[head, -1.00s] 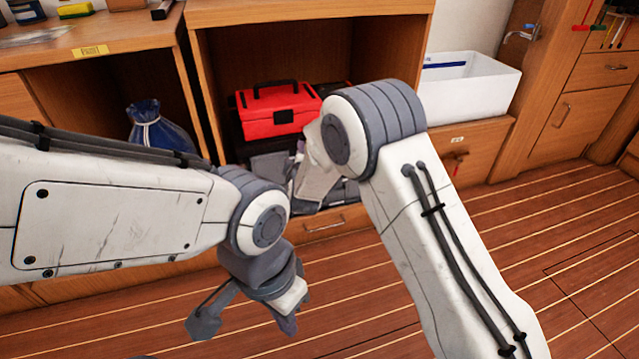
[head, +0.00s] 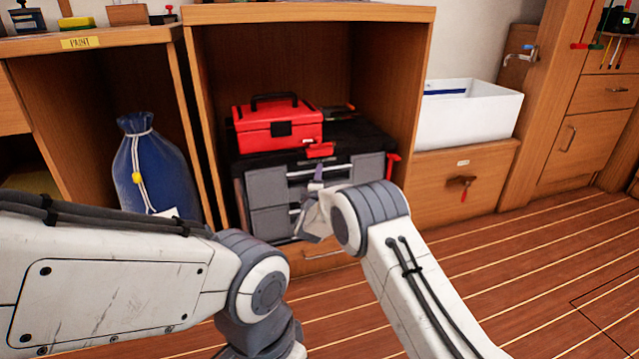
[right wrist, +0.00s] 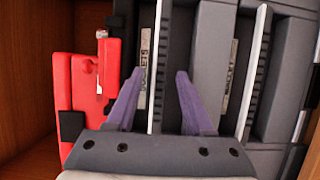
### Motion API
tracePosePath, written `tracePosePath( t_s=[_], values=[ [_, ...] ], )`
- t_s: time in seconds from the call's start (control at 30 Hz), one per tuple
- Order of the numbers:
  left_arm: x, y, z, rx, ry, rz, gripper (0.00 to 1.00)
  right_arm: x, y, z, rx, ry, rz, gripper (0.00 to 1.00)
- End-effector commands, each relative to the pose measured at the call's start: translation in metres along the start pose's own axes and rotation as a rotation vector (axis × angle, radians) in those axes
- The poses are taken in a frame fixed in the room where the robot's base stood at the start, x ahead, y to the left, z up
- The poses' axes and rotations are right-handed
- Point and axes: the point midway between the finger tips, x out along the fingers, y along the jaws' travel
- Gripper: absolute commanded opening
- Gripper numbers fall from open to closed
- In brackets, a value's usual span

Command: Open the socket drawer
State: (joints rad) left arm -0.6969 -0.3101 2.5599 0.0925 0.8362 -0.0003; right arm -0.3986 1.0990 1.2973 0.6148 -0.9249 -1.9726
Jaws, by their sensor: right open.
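The tool chest (head: 345,135) is black with grey drawer fronts and stands in the middle cubby. Its top drawer, the socket drawer (head: 268,186), looks shut. In the right wrist view, which is turned sideways, a label reading SOCKETS (right wrist: 145,65) lies beside a pale bar handle (right wrist: 158,50). My right gripper (right wrist: 160,73) is open, its purple fingers on either side of that handle; I cannot tell whether they touch it. In the head view its fingers (head: 318,178) are at the chest front, partly hidden by my wrist. My left arm is low at left; its fingers are out of view.
A red toolbox (head: 278,122) sits on the chest. A second drawer handle (right wrist: 255,70) runs parallel to the first. The cubby side wall (head: 412,100) is close on the right. A blue bag (head: 150,170) and white bin (head: 465,115) flank it. The floor at right is clear.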

Motion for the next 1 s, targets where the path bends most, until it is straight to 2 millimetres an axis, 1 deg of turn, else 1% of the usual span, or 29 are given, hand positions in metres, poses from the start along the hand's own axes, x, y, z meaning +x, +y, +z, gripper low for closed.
tracePosePath(
  t_s=[0.03,0.2,0.5,0.53,0.57,0.6,0.63,0.67,1.0],
  values=[
    [0.006,0.0,0.0,0.0,0.0,0.0,0.0,0.005,-0.003,0.0,0.001,-0.001,0.002,0.53],
    [0.01,-0.001,0.001,0.0,0.0,0.0,0.0,0.015,0.0,-0.001,0.0,0.002,0.001,0.53],
    [0.01,-0.001,0.001,0.0,0.0,0.0,0.0,0.017,0.001,-0.001,-0.001,0.002,0.0,0.53],
    [0.01,-0.001,0.001,0.0,0.0,0.0,0.0,0.017,0.001,-0.001,-0.001,0.002,0.0,0.45],
    [0.01,-0.001,0.001,0.0,0.0,0.0,0.0,0.017,0.001,-0.001,0.0,0.002,0.0,0.33],
    [0.01,-0.001,0.001,0.0,0.0,0.0,0.0,0.017,0.001,-0.001,0.0,0.002,0.0,0.18],
    [0.01,-0.001,0.001,0.0,0.0,0.0,0.0,0.017,0.001,-0.001,0.0,0.002,0.0,0.07],
    [0.01,-0.001,0.001,0.0,0.0,0.0,0.0,0.017,0.001,-0.001,0.0,0.002,0.0,0.0],
    [0.01,-0.001,0.001,0.0,0.0,0.0,0.0,0.016,0.001,-0.001,0.0,0.002,-0.001,0.0]
  ],
)
